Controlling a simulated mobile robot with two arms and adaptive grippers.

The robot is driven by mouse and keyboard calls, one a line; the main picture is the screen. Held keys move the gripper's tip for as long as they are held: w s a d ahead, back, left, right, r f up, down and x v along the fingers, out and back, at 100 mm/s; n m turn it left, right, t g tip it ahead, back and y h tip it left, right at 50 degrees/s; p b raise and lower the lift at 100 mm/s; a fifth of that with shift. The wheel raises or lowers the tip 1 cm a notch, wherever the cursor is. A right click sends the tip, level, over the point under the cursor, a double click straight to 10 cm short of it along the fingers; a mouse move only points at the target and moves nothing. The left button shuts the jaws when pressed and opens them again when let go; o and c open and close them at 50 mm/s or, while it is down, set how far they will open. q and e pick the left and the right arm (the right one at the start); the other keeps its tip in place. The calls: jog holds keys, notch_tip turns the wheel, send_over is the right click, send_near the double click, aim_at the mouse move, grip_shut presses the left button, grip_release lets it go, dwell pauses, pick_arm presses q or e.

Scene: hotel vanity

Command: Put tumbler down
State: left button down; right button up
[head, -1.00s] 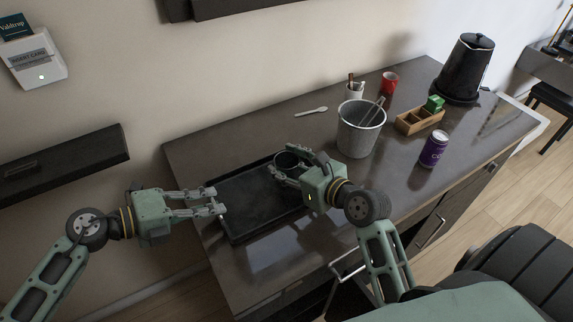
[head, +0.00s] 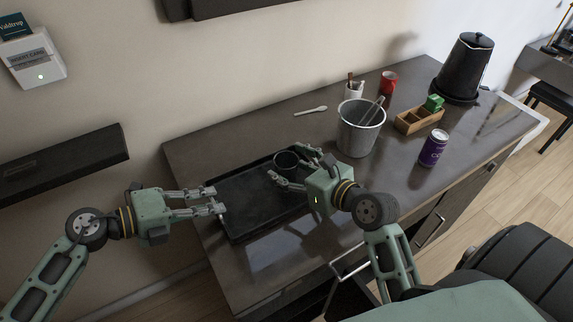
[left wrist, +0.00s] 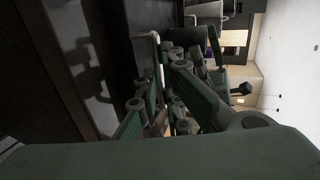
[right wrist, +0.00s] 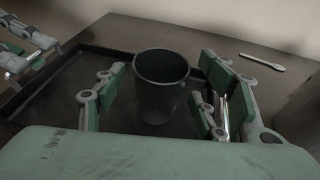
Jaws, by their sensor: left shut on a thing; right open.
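The dark grey tumbler (head: 286,163) stands upright on the black tray (head: 238,228), near its back right part. It also shows in the right wrist view (right wrist: 160,90). My right gripper (head: 287,172) is open, its fingers spread on either side of the tumbler, with gaps visible in the right wrist view (right wrist: 157,105). My left gripper (head: 219,200) is at the tray's left rim, shut on what appears to be that rim; the contact is not clear. The left wrist view shows mostly my own finger links (left wrist: 155,105).
A metal ice bucket (head: 358,135) with tongs stands right of the tray.

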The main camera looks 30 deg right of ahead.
pick_arm(q)
jog(key=shift+s+f, duration=0.1)
jog(key=shift+f, duration=0.05)
pick_arm(e)
jog(key=v, duration=1)
jog(key=shift+r, duration=0.1)
pick_arm(q)
jog(key=c, duration=1.8)
grip_release()
